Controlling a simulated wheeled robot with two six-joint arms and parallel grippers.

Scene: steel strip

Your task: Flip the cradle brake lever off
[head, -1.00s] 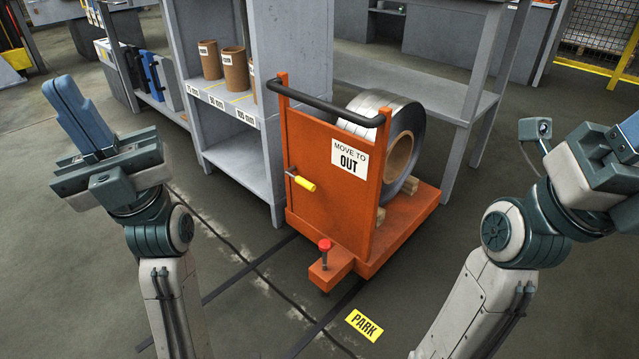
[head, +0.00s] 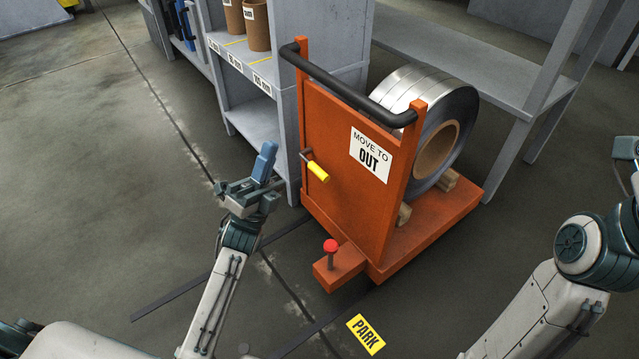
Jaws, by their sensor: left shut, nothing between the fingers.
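The orange cradle cart (head: 345,165) stands in the middle of the head view with a steel strip coil (head: 452,115) on it. A lever with a yellow grip (head: 318,171) sticks out from the left part of its front panel, tilted down to the right. A red knob on a short post (head: 330,246) stands on the cart's low front block. My left gripper (head: 265,160) is shut and empty, its blue fingers pointing up, left of the lever and apart from it in the picture. My right arm is at the right edge; its fingers are out of view.
A grey shelf (head: 252,115) with brown tubes stands behind and left of the cart. A grey table (head: 500,58) is behind the coil. A yellow PARK label (head: 365,334) lies on the floor in front. The floor at the left is clear.

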